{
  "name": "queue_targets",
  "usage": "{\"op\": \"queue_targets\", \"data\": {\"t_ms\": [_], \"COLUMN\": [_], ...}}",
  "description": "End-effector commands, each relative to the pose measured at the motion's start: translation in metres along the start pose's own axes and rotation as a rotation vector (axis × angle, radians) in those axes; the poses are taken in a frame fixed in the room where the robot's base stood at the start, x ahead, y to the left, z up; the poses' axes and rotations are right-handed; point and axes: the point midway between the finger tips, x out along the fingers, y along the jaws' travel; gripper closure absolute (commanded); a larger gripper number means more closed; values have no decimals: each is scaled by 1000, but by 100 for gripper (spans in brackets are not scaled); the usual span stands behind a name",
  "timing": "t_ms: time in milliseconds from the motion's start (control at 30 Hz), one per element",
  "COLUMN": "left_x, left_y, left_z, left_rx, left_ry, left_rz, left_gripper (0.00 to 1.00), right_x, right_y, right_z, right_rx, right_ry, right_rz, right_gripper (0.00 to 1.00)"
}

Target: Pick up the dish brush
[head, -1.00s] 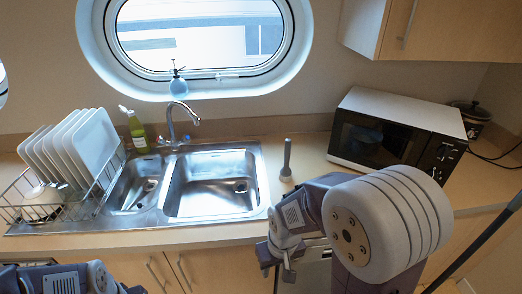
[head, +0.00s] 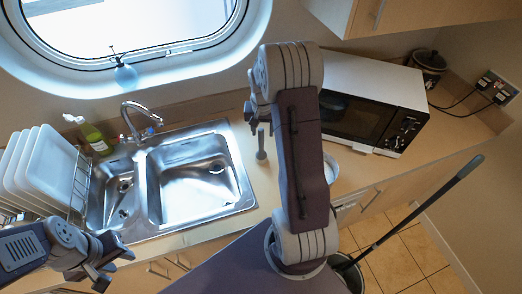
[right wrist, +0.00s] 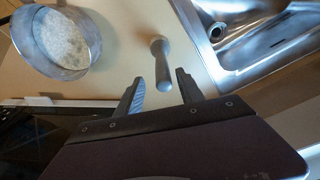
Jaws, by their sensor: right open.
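The dish brush (head: 261,146) is a slim grey item standing on the counter, right of the sink. In the right wrist view the brush (right wrist: 161,62) lies beyond my right gripper, roughly in line with the gap between its fingers. My right gripper (right wrist: 157,84) is open and empty, and I see no contact with the brush. In the head view my right gripper (head: 256,108) is close above the brush. My left gripper (head: 104,268) is low at the left, in front of the counter; its jaw opening is unclear.
The steel sink (head: 243,194) is left of the brush. A metal pot (right wrist: 92,42) stands on the counter, near the microwave (head: 400,90). A long pole (head: 425,205) leans at right.

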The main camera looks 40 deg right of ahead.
Motion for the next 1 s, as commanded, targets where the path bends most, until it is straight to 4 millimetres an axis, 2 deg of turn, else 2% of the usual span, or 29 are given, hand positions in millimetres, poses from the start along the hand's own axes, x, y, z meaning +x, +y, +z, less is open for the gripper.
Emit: {"op": "queue_targets", "data": {"t_ms": [100, 200, 333, 567, 600, 700, 767, 1000], "left_x": [-7, -18, -20, -19, -19, -19, -19, -19], "left_y": [0, 0, 0, 0, 0, 0, 0, 0], "left_z": [-1, -2, -2, -2, -2, -2, -2, -2], "left_rx": [0, 0, 0, 0, 0, 0, 0, 0], "left_ry": [0, 0, 0, 0, 0, 0, 0, 0], "left_rz": [0, 0, 0, 0, 0, 0, 0, 0], "left_gripper": [64, 64, 64, 64, 64, 64, 64, 64], "right_x": [7, 25, 46, 52, 52, 52, 52, 51], "right_y": [-1, -3, -3, -3, -3, -3, -3, -3], "right_z": [1, 2, 2, 1, 2, 2, 2, 1], "right_rx": [-1, -1, -1, -2, -2, -2, -2, -1], "right_ry": [-4, -6, -2, 2, 1, 1, 1, 2], "right_rz": [1, 1, 1, 0, 0, 0, 0, 0], "right_gripper": [55, 55, 55, 55, 58, 86, 100, 100]}}
